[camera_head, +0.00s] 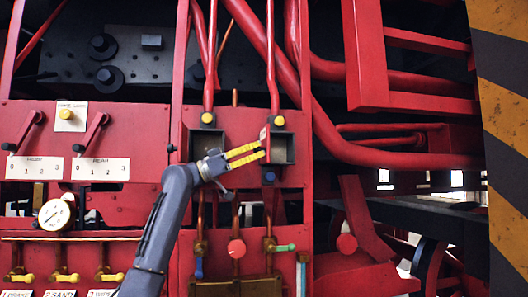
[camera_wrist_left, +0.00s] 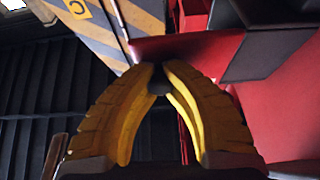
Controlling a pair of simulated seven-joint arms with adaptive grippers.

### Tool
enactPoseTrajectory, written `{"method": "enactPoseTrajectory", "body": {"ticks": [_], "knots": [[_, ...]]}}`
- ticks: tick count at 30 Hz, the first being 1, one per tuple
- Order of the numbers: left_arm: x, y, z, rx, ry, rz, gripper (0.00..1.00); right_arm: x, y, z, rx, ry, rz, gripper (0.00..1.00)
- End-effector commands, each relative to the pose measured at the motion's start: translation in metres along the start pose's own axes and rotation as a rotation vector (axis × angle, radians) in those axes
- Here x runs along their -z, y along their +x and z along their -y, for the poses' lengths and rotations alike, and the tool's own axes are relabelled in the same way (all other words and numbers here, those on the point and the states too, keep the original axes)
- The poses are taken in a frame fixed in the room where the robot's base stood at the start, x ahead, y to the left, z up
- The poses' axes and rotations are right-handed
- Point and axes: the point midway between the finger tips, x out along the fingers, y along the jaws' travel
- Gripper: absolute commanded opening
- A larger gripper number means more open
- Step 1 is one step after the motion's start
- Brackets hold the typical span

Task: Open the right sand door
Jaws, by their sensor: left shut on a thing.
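The right sand door (camera_head: 265,134) is a small red flap with a pale label, at the left side of the right-hand box (camera_head: 291,148). It stands swung out, almost edge-on, and the dark inside of the box shows beside it. My left gripper (camera_head: 262,150) has its yellow fingers at this door, in front of the box. In the left wrist view the fingers (camera_wrist_left: 160,77) close around a small dark knob (camera_wrist_left: 158,86) by a red panel (camera_wrist_left: 185,47). The fingers hide part of the door. My right gripper is not in view.
A second box (camera_head: 207,139) with a dark front is to the left, partly behind my gripper. Red pipes (camera_head: 272,60) run above both boxes. Valves with red (camera_head: 236,248) and green handles are below. A gauge (camera_head: 54,215) and levers are at left; a striped post (camera_head: 505,110) is at right.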

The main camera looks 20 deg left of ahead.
Motion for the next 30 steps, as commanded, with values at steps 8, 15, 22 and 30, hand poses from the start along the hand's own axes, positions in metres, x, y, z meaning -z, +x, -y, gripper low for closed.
{"method": "enactPoseTrajectory", "body": {"ticks": [8, 15, 22, 30], "knots": [[0.0013, -0.0002, -0.0008, -0.002, 0.001, -0.001, 0.00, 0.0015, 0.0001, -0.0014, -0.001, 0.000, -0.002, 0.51], [0.0008, -0.0001, -0.0006, -0.001, 0.001, -0.001, 0.31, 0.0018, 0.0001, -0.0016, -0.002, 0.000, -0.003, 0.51], [0.0002, 0.0000, -0.0004, -0.001, 0.001, 0.000, 0.46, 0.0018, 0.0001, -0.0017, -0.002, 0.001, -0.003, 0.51], [-0.0004, 0.0009, -0.0005, 0.000, 0.001, 0.000, 0.46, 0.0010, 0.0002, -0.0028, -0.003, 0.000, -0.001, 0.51]]}}
